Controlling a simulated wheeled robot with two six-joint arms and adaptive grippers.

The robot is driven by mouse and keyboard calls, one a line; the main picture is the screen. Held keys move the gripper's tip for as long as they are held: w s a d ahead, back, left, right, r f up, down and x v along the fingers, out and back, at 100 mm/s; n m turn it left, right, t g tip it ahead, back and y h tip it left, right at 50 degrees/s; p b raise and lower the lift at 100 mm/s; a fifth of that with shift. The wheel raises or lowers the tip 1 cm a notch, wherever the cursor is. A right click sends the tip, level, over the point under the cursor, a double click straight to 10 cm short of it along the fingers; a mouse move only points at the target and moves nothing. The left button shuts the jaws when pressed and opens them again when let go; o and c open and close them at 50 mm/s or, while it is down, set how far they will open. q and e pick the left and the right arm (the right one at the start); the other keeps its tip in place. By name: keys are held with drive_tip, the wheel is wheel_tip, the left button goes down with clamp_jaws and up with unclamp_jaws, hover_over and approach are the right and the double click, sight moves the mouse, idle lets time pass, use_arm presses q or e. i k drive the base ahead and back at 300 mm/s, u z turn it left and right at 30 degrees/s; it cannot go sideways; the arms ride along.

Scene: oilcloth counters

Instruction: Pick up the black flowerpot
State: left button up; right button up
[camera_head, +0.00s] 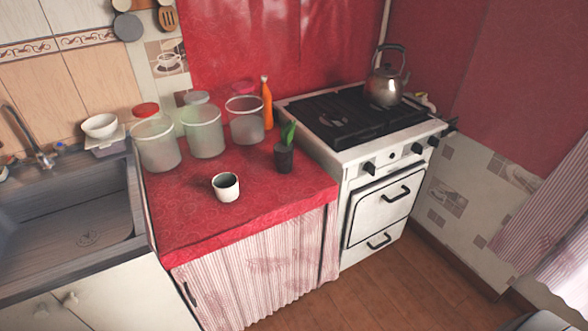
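The black flowerpot (284,159) stands upright on the red oilcloth counter (262,204), near its right side by the stove. A green plant (289,133) grows out of it. Neither of my grippers shows in the head view, so nothing is seen touching the pot.
A white cup (226,187) stands left of the pot. Several clear jars (203,131) and an orange bottle (267,104) stand behind. A stove (385,180) with a kettle (384,86) is on the right, a sink (75,210) on the left. The counter's front is clear.

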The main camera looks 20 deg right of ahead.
sight(284, 149)
drive_tip(key=z, duration=2.35)
drive_tip(key=i, duration=1.4)
drive_tip(key=u, duration=0.55)
